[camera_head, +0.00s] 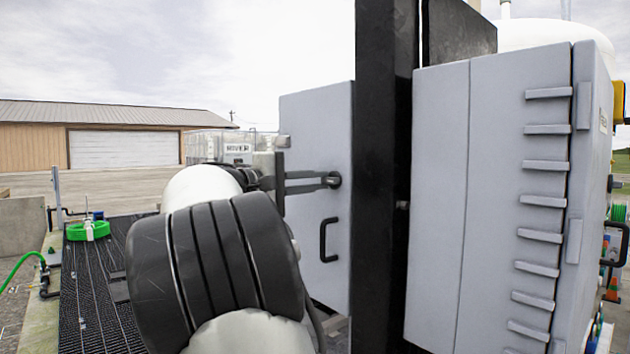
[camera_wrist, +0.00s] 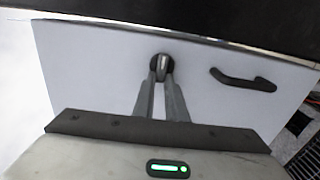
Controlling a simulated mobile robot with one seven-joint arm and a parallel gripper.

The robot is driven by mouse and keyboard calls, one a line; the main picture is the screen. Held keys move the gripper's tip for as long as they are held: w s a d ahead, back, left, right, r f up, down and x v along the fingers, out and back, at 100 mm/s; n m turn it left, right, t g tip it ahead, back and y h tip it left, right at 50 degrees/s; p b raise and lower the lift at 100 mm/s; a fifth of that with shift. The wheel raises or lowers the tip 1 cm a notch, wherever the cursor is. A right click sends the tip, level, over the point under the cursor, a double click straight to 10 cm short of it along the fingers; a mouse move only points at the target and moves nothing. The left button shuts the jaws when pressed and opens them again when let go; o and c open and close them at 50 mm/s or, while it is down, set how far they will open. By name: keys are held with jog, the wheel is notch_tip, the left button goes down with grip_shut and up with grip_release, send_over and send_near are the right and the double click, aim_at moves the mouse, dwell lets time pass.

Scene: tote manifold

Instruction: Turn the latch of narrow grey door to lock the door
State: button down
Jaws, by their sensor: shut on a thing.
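The narrow grey door (camera_head: 312,120) stands left of a black post in the head view and fills much of the wrist view (camera_wrist: 100,75). Its latch (camera_wrist: 161,67) is a small round black fitting with a grey lever. My gripper (camera_wrist: 161,76) is shut on the latch lever, one finger on each side. In the head view my gripper (camera_head: 328,180) reaches the latch (camera_head: 334,180) from the left, above the door's black handle (camera_head: 328,240). The handle also shows in the wrist view (camera_wrist: 243,80), apart from my fingers. My arm hides part of the door's lower left.
The black post (camera_head: 385,170) stands right beside the door. A larger grey cabinet (camera_head: 500,190) with ribbed hinges is right of it. A dark grated platform (camera_head: 100,285) with a green hose coil (camera_head: 88,230) lies at left. A building stands far behind.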

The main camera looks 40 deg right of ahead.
jog(key=c, duration=1.8)
grip_release()
jog(key=shift+a, duration=0.15)
jog(key=s+a+b, duration=0.1)
jog(key=a+b, duration=0.1)
jog(key=a, duration=1.5)
jog(key=shift+s, duration=0.2)
